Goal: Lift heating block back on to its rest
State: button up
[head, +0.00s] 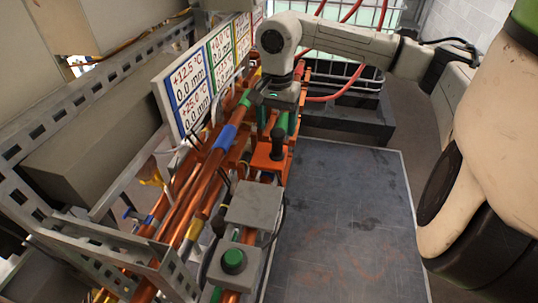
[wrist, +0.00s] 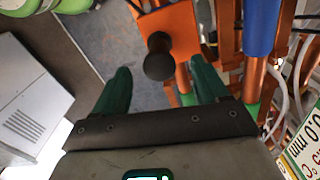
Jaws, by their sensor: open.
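An orange block with an upright black knob, likely the heating block (head: 268,162), sits at the right side of the copper pipes in the head view. In the wrist view the orange block (wrist: 182,30) lies ahead of my gripper, and its black knob (wrist: 159,58) appears between the fingers. My gripper (head: 279,119) is just beyond the block in the head view, close to the knob. Its two green fingers (wrist: 160,68) are apart, with a gap on both sides of the knob. The rest cannot be made out clearly.
Copper pipes (head: 183,205) with coloured bands run along the left. Display panels (head: 192,90) and a perforated metal frame (head: 60,105) flank the pipes. The dark floor mat (head: 340,220) is clear.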

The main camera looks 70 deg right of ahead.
aim_at(277, 131)
jog(key=shift+s+d+f+p, duration=0.1)
jog(key=shift+f+p, duration=0.45)
jog(key=shift+f, duration=0.85)
jog(key=shift+d+f+p, duration=0.1)
jog(key=shift+f+p, duration=0.4)
jog(key=shift+f, duration=0.85)
jog(key=shift+c, duration=0.4)
grip_shut()
jog(key=shift+r, duration=0.1)
